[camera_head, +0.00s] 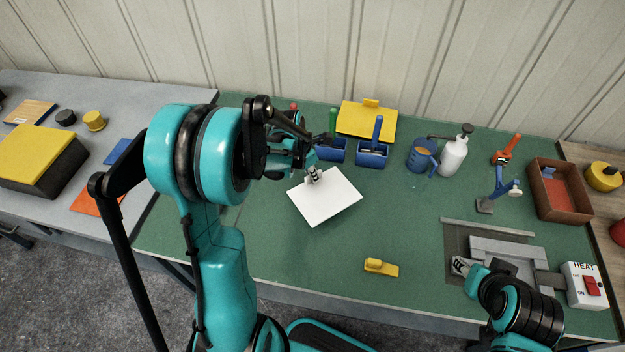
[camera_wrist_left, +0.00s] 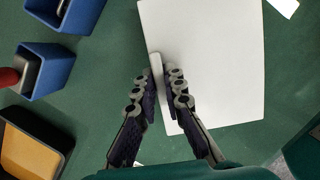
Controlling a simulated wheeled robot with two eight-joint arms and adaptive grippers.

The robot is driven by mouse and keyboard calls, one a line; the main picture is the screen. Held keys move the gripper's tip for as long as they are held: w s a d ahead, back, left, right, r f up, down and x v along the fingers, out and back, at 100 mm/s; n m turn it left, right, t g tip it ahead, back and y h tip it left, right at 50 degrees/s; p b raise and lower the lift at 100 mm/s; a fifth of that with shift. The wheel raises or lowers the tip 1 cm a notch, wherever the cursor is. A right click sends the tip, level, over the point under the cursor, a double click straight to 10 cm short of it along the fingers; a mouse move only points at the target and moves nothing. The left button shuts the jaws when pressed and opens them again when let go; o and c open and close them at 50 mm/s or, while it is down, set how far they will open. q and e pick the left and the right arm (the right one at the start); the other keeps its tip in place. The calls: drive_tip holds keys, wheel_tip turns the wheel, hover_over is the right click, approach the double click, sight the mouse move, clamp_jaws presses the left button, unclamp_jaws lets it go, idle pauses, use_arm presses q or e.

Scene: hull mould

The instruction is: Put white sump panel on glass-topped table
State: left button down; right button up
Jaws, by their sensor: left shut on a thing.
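The white sump panel (camera_head: 328,203) is a flat white sheet over the middle of the green worktop. It also shows in the left wrist view (camera_wrist_left: 215,55), with a narrow raised white grip (camera_wrist_left: 156,70) near one edge. My left gripper (camera_head: 313,176) is shut on this grip, a finger on each side in the left wrist view (camera_wrist_left: 162,88). I cannot tell whether the panel touches the worktop or hangs just above it. My right gripper (camera_head: 462,266) is low over the grey fixture at the right; its opening is unclear. No tabletop clearly looks like glass.
Blue bins (camera_head: 371,154), a yellow panel (camera_head: 367,120), a blue jug (camera_head: 422,155) and a white pump bottle (camera_head: 453,156) stand behind. A yellow-handled tool (camera_head: 381,268) lies near the front edge. A grey table (camera_head: 165,97) at the left holds a yellow-topped block (camera_head: 38,152).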

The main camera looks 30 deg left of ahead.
use_arm(q)
wheel_tip(320, 180, down, 2)
drive_tip(key=shift+f, duration=0.2)
drive_tip(key=c, duration=2)
unclamp_jaws()
drive_tip(key=shift+f+b, duration=0.1)
drive_tip(key=shift+b, duration=0.25)
drive_tip(key=shift+c, duration=0.2)
drive_tip(key=o, duration=0.4)
